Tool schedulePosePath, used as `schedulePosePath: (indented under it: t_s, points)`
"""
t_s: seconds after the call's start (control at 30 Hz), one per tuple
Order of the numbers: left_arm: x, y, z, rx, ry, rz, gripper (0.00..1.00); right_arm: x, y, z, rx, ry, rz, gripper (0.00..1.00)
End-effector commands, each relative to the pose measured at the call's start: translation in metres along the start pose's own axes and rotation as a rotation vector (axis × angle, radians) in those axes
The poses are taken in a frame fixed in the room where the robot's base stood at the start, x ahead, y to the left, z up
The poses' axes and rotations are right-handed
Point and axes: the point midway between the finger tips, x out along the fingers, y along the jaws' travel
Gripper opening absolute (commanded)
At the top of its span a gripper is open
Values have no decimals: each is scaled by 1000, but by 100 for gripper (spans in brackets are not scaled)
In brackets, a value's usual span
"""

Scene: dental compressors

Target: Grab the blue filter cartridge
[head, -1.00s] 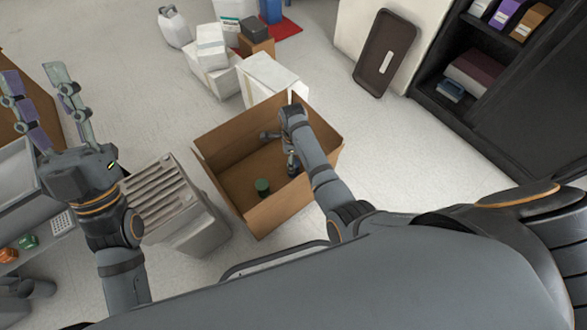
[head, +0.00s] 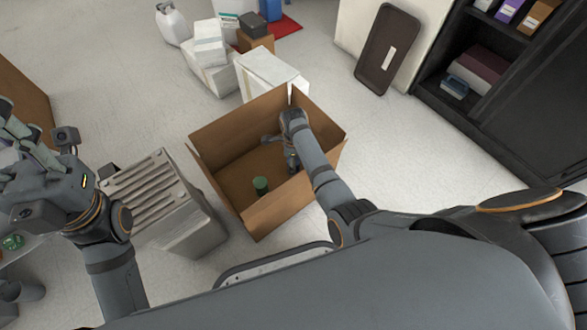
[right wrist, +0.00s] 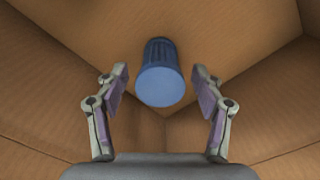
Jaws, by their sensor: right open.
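The blue filter cartridge (right wrist: 161,74) shows in the right wrist view, inside the cardboard box, with its round end toward the camera. My right gripper (right wrist: 160,84) is open, with one finger on each side of the cartridge and gaps on both sides, so it does not grip it. In the head view my right arm reaches down into the box (head: 225,198); the cartridge is hidden there by my right gripper (head: 283,152). My left gripper (head: 22,132) is raised at the left edge, partly cut off and seen side-on; its opening is unclear.
A green cylinder (head: 261,186) stands in the box, left of my right gripper. A grey ribbed unit (head: 150,193) stands left of the box, and white boxes (head: 268,72) stand behind it. A dark shelf (head: 500,100) is at right. Floor right of the box is clear.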

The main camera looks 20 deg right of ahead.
Motion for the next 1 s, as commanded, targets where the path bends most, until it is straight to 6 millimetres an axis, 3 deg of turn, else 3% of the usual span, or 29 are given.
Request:
schedulePosePath:
  t_s: [0.27,0.7,1.0]
  points:
    - [0,0,0,2,-1,0,40,1,0,0,0,-1,-1,66]
    - [0,0,0,2,-1,-1,40,1,0,0,0,-1,-1,9]
    - [5,-1,0,1,-1,-2,40,-6,0,0,0,-1,-1,9]
